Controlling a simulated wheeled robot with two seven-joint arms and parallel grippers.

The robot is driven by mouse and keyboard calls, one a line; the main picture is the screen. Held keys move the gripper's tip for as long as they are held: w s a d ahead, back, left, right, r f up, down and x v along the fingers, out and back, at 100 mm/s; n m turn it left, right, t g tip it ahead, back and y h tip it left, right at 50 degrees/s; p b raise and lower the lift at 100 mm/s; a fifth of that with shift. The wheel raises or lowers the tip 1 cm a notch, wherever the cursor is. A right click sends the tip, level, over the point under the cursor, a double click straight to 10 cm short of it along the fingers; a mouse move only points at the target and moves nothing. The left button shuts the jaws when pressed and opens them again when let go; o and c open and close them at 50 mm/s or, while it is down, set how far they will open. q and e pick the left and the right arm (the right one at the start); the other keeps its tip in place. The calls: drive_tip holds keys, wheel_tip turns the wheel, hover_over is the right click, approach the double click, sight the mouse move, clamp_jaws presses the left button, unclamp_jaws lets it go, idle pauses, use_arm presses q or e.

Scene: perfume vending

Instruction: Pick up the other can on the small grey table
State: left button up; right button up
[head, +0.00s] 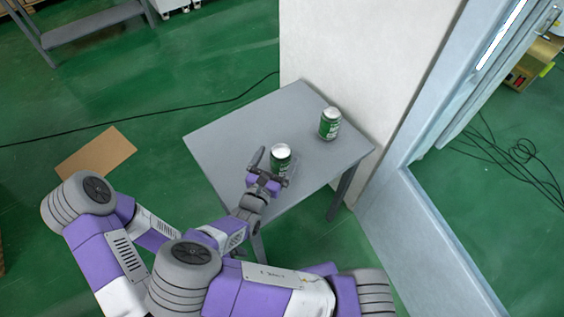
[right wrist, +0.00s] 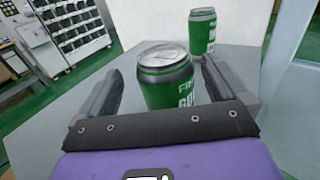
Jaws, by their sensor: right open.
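A green can with a silver top (head: 280,158) stands upright near the front edge of the small grey table (head: 235,130). A second, similar can (head: 329,123) stands upright farther back, at the right by the wall. My right gripper (head: 273,167) is open at the near can. In the right wrist view the near can (right wrist: 168,82) stands between the two spread fingers, its lower part hidden behind the gripper body. The far can (right wrist: 203,33) shows behind it to the right. I cannot tell whether the fingers touch the near can. My left gripper is not in view.
A pale wall panel (head: 345,60) rises behind the table, with a metal door frame (head: 420,120) to the right. A brown cardboard sheet (head: 95,153) and a black cable lie on the green floor. The left part of the tabletop is clear.

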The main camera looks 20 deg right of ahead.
sight(283, 150)
drive_tip(key=x, duration=0.2)
drive_tip(key=b+x, duration=0.1)
drive_tip(key=x, duration=0.1)
drive_tip(key=shift+s+d+f, duration=0.2)
drive_tip(key=shift+s+f, duration=0.05)
drive_tip(key=shift+w+d+r, duration=0.1)
drive_tip(key=shift+w+d, duration=0.1)
drive_tip(key=shift+w, duration=0.05)
drive_tip(key=c, duration=1.3)
